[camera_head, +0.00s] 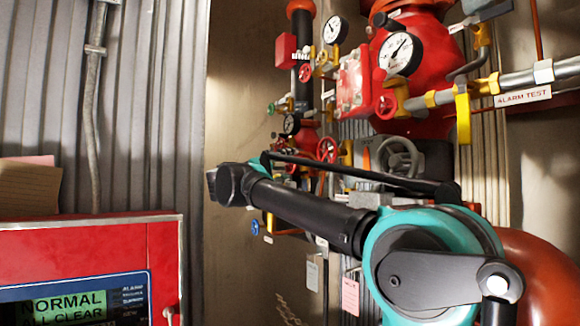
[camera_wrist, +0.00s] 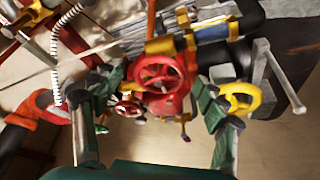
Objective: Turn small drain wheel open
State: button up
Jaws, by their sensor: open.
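Several handwheels are in view, and I cannot tell which is the small drain wheel. In the wrist view, a red spoked wheel (camera_wrist: 162,72) faces me near the middle. A smaller red wheel (camera_wrist: 128,107) is below and left of it, and a yellow wheel (camera_wrist: 240,97) is to the right. My gripper (camera_wrist: 157,88) is open, with a finger on each side of the larger red wheel's line of sight. It holds nothing, and I cannot tell its distance to the wheels. The head view shows a red wheel (camera_head: 326,149) and a blue wheel (camera_head: 255,227); my arm hides parts between them.
The red riser valve body has gauges (camera_head: 401,54), yellow-handled valves and a pipe labelled ALARM TEST (camera_head: 522,97). A red alarm panel (camera_head: 95,245) stands at the lower left. In the wrist view, a corrugated hose (camera_wrist: 57,60) and pipes crowd the left.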

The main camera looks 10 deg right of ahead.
jog(key=shift+x, duration=0.85)
jog(key=shift+c, duration=0.6)
jog(key=c, duration=1)
jog(key=shift+n+y, duration=1.1)
jog(key=shift+n, duration=1.4)
jog(key=shift+c, duration=0.2)
jog(key=o, duration=1.2)
jog(key=shift+c, duration=0.2)
jog(key=v, duration=1.2)
